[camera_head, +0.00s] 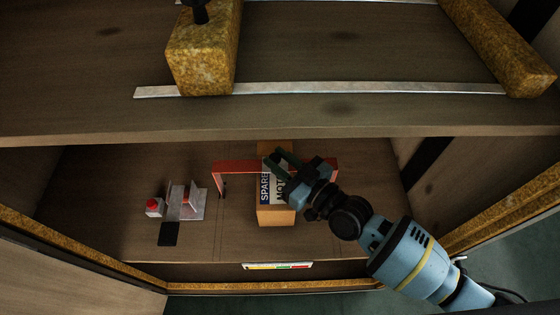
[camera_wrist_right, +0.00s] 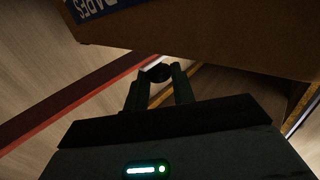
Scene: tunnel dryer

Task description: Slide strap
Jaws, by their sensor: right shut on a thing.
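A red strap (camera_head: 232,164) runs as a raised band across the "SPARE MOTOR" box (camera_head: 275,216) in the lower bay and bends down at its left and right ends. The cardboard box also shows in the right wrist view (camera_wrist_right: 215,38), beside a long red strip (camera_wrist_right: 70,98). My right gripper (camera_head: 276,158) reaches in from the lower right, over the box and close to the strap. My left gripper is not in view.
A metal bracket (camera_head: 190,205) with a red-topped part (camera_head: 153,206) and a dark plate (camera_head: 168,234) stands left of the strap. A wooden shelf (camera_head: 330,125) overhangs the bay.

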